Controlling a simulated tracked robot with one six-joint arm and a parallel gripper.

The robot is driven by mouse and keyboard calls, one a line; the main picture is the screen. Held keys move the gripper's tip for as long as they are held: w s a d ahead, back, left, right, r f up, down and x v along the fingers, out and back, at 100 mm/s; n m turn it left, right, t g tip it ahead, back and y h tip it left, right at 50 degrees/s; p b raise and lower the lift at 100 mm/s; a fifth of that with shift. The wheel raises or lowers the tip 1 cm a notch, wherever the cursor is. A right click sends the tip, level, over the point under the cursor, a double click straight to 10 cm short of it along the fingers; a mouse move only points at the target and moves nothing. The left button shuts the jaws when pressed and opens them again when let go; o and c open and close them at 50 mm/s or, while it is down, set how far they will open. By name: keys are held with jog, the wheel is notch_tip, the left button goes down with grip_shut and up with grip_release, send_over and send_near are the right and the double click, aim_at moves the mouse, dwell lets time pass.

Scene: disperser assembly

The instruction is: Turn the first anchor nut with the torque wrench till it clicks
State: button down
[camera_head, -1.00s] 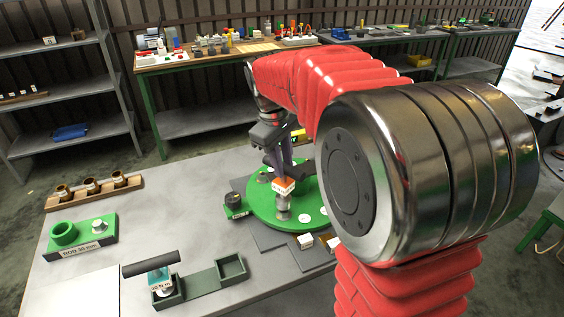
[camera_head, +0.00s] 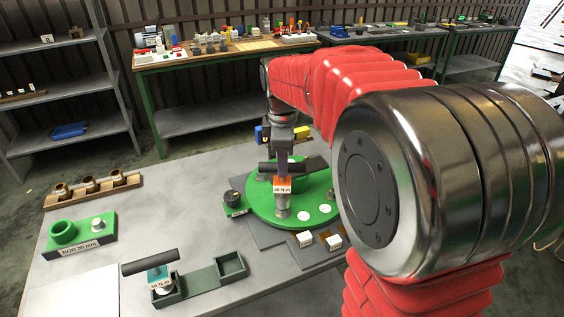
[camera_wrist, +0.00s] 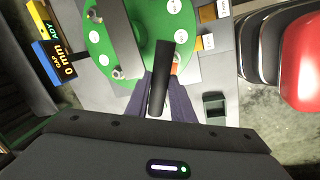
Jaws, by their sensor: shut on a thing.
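The torque wrench (camera_head: 282,185) has a black bar handle and an orange label. It stands upright over a metal anchor nut or stud (camera_head: 282,211) on the round green plate (camera_head: 256,210). My gripper (camera_head: 283,158) comes down from above and is shut on the wrench's handle. In the wrist view the black handle (camera_wrist: 160,80) lies between the purplish fingers of my gripper (camera_wrist: 163,98). The wrench's lower end seems to sit on the nut, but their contact is too small to make out. Other metal studs and white round marks show on the plate.
A second wrench with a teal label (camera_head: 159,275) stands in a dark green holder (camera_head: 205,280) at the front. A green ROD 35 mm block (camera_head: 85,240) and a wooden rack with brass parts (camera_head: 90,190) are at left. A yellow-and-blue gap display (camera_wrist: 60,60) stands beside the plate.

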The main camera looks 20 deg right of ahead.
jog(key=shift+n+y, duration=0.3)
jog(key=shift+n, duration=1.1)
